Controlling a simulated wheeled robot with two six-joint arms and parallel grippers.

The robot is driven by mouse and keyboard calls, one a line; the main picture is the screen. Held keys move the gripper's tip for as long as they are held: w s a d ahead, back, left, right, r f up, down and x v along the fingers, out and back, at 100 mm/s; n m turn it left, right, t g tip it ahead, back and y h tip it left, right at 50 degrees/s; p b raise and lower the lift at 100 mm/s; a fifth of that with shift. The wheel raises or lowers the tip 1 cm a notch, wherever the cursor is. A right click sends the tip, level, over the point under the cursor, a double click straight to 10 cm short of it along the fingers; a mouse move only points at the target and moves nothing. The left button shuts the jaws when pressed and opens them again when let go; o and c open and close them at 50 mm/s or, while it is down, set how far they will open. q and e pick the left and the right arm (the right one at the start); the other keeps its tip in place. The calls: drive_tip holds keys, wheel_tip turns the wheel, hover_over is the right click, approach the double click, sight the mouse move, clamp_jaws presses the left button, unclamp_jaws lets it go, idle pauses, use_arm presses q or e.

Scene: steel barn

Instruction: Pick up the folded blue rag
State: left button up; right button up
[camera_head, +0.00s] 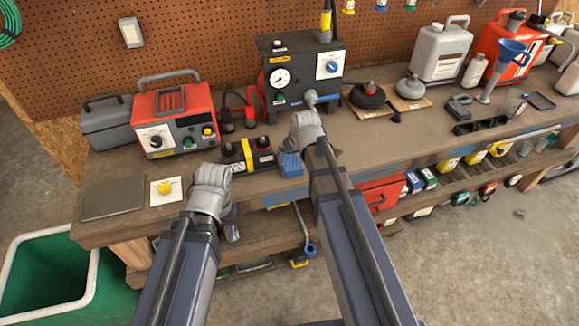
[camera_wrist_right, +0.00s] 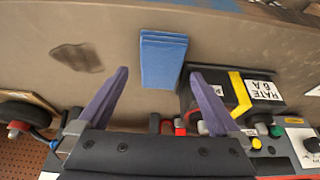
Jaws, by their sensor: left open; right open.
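The folded blue rag (camera_head: 291,164) lies on the workbench near its front edge, beside the black battery with a yellow band (camera_head: 248,152). In the right wrist view the rag (camera_wrist_right: 162,60) lies flat, its layered folded edge showing, just beyond and between the fingertips. My right gripper (camera_wrist_right: 158,72) is open and empty, its two purple fingers apart and pointing toward the rag. In the head view its wrist (camera_head: 306,130) is just right of the rag, and the fingers are hidden. My left gripper (camera_head: 228,217) hangs by the bench's front edge, left of the rag; no object shows in it.
The battery (camera_wrist_right: 232,100) stands close against the rag's right side in the right wrist view. A red charger (camera_head: 176,118), a grey gauge unit (camera_head: 300,72) and several jugs line the back of the workbench (camera_head: 345,150). A green bin (camera_head: 50,275) stands at the lower left.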

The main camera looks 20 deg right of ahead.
sight(290, 161)
drive_tip(key=shift+f, duration=0.1)
drive_tip(key=b+x, duration=0.4)
drive_tip(key=x, duration=0.1)
drive_tip(key=shift+w+a+b, duration=0.15)
drive_tip(key=shift+w+b, duration=0.15)
drive_tip(key=shift+c, duration=0.2)
drive_tip(key=c, duration=1.1)
drive_tip(key=shift+r, duration=0.25)
wheel_tip(290, 161, up, 10)
drive_tip(key=p, duration=1)
